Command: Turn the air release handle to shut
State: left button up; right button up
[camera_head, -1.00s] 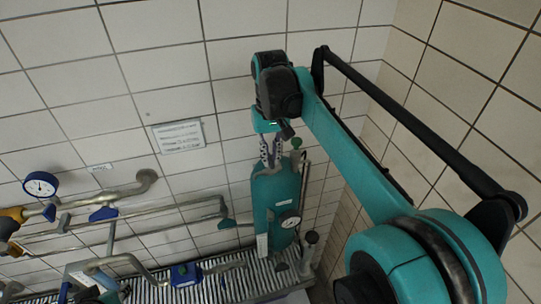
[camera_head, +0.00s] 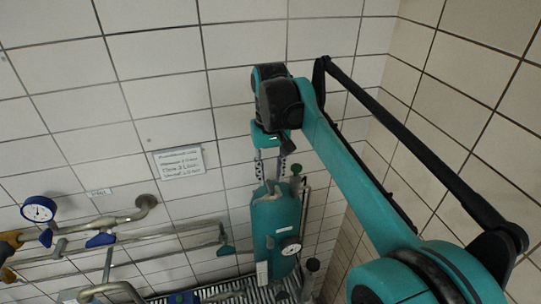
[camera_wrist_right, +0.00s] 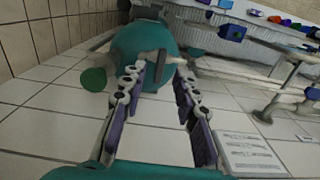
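A teal tank (camera_head: 275,225) stands in the corner by the wall. A small grey lever (camera_head: 270,188) sits on its top, apparently the air release handle. In the right wrist view, a dark grey lever (camera_wrist_right: 163,65) stands at the tank's top (camera_wrist_right: 135,40), just beyond the fingertips. My right gripper (camera_head: 271,178) is above the tank top, fingers pointing down. It also shows in the right wrist view (camera_wrist_right: 156,72), with its fingers apart and nothing between the pads. The lever lies roughly in line with the gap; I cannot tell contact. My left gripper is not in view.
A green knob (camera_head: 296,169) stands beside the tank top, close to my right fingers. The tank carries a round gauge (camera_head: 291,246). Pipes with blue handles (camera_head: 100,240) and a blue gauge (camera_head: 38,209) line the wall at left. A sign (camera_head: 179,162) hangs nearby.

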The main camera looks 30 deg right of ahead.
aim_at(270, 186)
notch_tip(270, 186, up, 9)
jog(key=shift+f, duration=0.15)
jog(key=shift+f, duration=0.1)
dwell(0.4)
jog(key=s+a+f+n+t, duration=0.1)
jog(key=s+a+f+t, duration=0.2)
jog(key=f, duration=0.5)
jog(key=s+a+f+n+t, duration=0.15)
jog(key=s+a+f, duration=0.25)
jog(key=f, duration=0.4)
jog(key=s+a+f+n+t, duration=0.1)
jog(key=s+a+f+t, duration=0.25)
jog(key=f, duration=0.45)
notch_tip(270, 186, down, 30)
jog(key=b, duration=3)
jog(key=shift+d+g+b, duration=0.15)
jog(key=shift+g+b, duration=0.15)
jog(key=shift+g, duration=0.1)
jog(key=shift+s+m, duration=0.1)
jog(key=shift+m, duration=0.15)
jog(key=shift+d, duration=0.1)
